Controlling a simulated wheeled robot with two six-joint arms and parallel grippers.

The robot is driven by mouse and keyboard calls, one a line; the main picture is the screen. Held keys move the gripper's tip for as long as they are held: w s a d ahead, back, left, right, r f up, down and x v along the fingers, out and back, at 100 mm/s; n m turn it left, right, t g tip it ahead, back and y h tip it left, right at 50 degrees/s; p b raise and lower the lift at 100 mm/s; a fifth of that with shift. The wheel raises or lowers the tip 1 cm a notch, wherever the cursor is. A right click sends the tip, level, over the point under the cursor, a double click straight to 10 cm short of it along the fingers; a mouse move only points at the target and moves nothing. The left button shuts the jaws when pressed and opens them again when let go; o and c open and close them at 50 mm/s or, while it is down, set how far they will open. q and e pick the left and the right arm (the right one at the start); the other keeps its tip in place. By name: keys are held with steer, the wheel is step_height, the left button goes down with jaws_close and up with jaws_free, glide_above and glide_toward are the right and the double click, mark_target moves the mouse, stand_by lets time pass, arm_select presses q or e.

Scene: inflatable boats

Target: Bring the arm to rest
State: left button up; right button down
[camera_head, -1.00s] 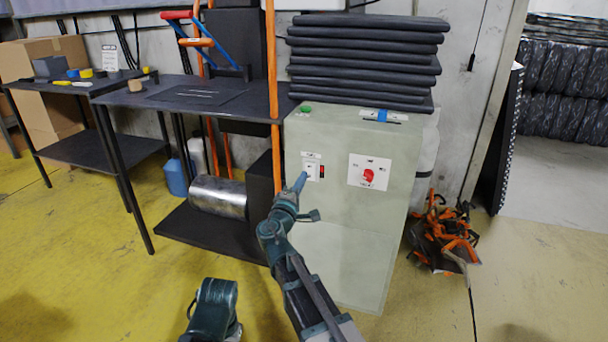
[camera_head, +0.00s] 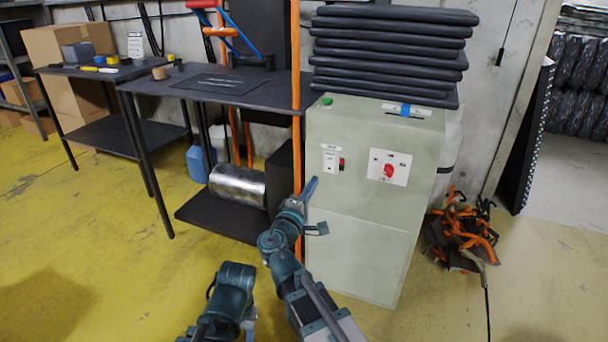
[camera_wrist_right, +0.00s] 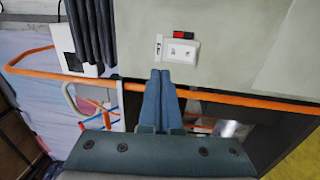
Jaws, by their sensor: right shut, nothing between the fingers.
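My right gripper (camera_head: 310,187) is shut and empty, just in front of the left edge of the grey-green cabinet (camera_head: 345,245). In the right wrist view its two blue fingers (camera_wrist_right: 160,80) are together, pointing at the cabinet just below a white switch plate (camera_wrist_right: 183,51) with a red and black rocker. A gap shows between the fingertips and the plate in the head view. My left arm (camera_head: 232,290) is folded low at the bottom of the head view; its fingertips cannot be made out.
The cabinet's front has a red rotary switch (camera_head: 389,170), and black folded sheets (camera_head: 390,50) are stacked on top. A black table (camera_head: 270,95) and an orange post (camera_head: 296,120) stand left. Orange straps (camera_head: 465,230) lie on the floor right. Yellow floor (camera_head: 90,240) is clear at left.

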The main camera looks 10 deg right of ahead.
steer(key=s+d+f+m+g+y, duration=0.1)
steer(key=s+f+m+g, duration=0.3)
steer(key=f, duration=0.3)
steer(key=s+f+m+g+y, duration=0.2)
steer(key=s+f+g, duration=0.25)
steer(key=f, duration=0.25)
steer(key=s+a+f+m+g+y+p, duration=0.1)
steer(key=s+a+f+g+y, duration=0.3)
steer(key=s, duration=0.4)
steer(key=s+a+f+g+y+p, duration=0.1)
steer(key=s+a+f+g+y, duration=0.15)
steer(key=s+a+f, duration=0.4)
step_height(320, 180, up, 40)
steer(key=s+a+g+p, duration=0.1)
steer(key=s+p, duration=0.1)
steer(key=p, duration=3.5)
steer(key=shift+a+p, duration=0.2)
steer(key=shift+p, duration=0.1)
steer(key=shift+f+y, duration=0.1)
steer(key=shift+y, duration=0.15)
